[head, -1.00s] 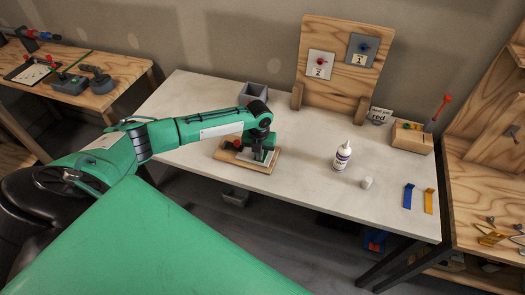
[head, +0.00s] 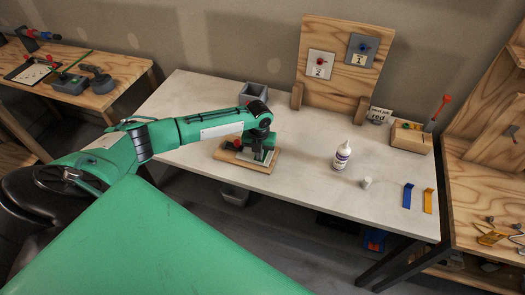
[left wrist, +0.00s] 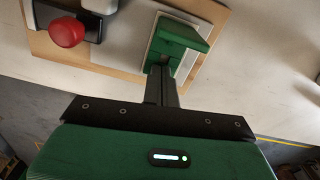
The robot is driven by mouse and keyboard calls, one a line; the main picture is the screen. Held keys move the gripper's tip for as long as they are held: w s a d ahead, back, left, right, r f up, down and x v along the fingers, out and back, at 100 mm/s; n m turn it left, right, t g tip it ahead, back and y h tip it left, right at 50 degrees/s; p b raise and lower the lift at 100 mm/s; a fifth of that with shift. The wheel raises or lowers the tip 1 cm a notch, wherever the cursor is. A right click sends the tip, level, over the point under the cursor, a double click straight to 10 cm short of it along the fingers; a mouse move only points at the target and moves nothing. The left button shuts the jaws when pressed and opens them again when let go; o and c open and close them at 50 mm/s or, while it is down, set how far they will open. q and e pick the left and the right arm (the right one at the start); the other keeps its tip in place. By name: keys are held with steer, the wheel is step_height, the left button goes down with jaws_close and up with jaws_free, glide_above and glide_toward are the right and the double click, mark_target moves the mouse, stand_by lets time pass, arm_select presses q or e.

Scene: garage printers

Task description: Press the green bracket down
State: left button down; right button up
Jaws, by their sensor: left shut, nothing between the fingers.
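The green bracket (left wrist: 180,36) sits on a pale plate on a wooden board (left wrist: 215,12) in the left wrist view. In the head view the board (head: 264,168) lies on the white table, and the bracket is mostly hidden behind my gripper. My left gripper (left wrist: 160,72) is shut and empty. Its fingertips are at the near edge of the bracket, overlapping it in the picture; I cannot tell whether they touch. My right gripper is in neither view.
A red knob (left wrist: 66,32) on a dark base stands on the same board, left of the bracket. A glue bottle (head: 342,156), a white cap (head: 366,183) and blue and yellow strips lie to the right.

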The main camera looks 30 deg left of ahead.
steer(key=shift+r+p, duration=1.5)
steer(key=shift+p, duration=0.05)
stand_by(6.5)
